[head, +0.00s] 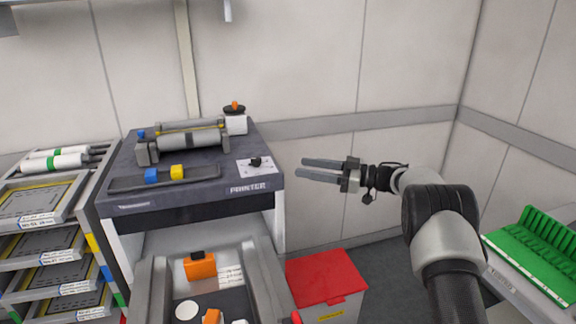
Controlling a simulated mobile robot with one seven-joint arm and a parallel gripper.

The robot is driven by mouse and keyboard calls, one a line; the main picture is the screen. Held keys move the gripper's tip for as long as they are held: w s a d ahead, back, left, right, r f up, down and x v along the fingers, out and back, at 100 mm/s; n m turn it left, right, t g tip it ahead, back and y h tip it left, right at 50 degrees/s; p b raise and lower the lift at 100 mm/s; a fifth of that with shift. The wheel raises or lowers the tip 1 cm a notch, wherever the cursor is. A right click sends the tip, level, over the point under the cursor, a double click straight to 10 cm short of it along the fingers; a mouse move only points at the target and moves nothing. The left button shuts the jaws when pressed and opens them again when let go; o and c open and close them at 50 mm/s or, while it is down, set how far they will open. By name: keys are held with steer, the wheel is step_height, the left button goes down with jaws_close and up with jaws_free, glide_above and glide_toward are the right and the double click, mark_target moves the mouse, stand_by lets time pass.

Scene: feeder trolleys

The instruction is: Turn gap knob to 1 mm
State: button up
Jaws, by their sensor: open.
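A small black knob (256,162) sits on a white dial plate (246,171) at the right end of the dark top of the printer (215,166). The plate's marks are too small to read, and I cannot tell which way the knob points. My gripper (312,168) is open and empty. Its two grey fingers point left toward the printer, to the right of the knob and apart from it.
A roller unit (185,137) and a white jar (236,124) stand on the printer. Blue (151,175) and yellow (177,172) blocks lie in front. A red-lidded bin (326,277) stands below. A tray rack (40,245) is left, a green rack (535,255) right.

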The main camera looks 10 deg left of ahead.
steer(key=shift+s+d, duration=0.1)
steer(key=shift+d, duration=1.8)
steer(key=shift+r, duration=0.1)
